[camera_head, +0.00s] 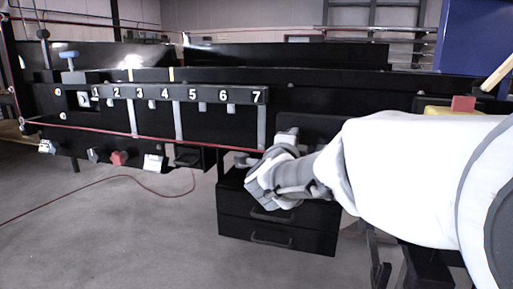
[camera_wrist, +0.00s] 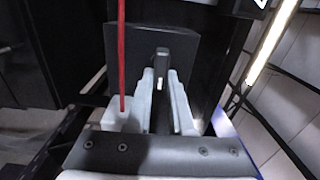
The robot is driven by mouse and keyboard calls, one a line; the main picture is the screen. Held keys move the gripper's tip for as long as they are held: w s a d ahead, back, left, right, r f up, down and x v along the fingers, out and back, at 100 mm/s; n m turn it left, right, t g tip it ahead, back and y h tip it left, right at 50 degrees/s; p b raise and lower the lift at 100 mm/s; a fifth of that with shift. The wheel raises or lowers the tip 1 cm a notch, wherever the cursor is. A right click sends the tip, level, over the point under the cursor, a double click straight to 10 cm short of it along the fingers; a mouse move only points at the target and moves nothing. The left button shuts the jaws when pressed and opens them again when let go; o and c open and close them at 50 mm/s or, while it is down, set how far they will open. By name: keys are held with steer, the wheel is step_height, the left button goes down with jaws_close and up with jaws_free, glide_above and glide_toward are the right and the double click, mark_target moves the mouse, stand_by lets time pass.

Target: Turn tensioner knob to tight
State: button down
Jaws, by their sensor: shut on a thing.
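My gripper (camera_wrist: 160,76) reaches in front of a dark box-shaped housing (camera_wrist: 130,42). Its two pale fingers stand a small gap apart. A dark upright bar, apparently the tensioner knob (camera_wrist: 162,62), shows between the fingertips in the wrist view, and the fingers are closed on it. Its lower part is partly hidden by the fingers. I see no marking that tells its setting. In the head view my gripper (camera_head: 262,172) is at the right end of the conveyor's numbered strip, and it hides the knob there.
A red cord (camera_head: 100,133) runs along the conveyor front; it passes left of the fingers in the wrist view (camera_wrist: 122,50). Black drawers (camera_head: 275,232) hang below my gripper. The numbered strip (camera_head: 180,94) is to the left. The floor at left is mostly open.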

stand_by(0.6)
steer(key=c, duration=0.8)
jaws_free()
steer(key=p+v, duration=0.3)
steer(key=v, duration=1.4)
steer(key=shift+s+p, duration=0.2)
steer(key=shift+p, duration=0.1)
steer(key=shift+a, duration=0.15)
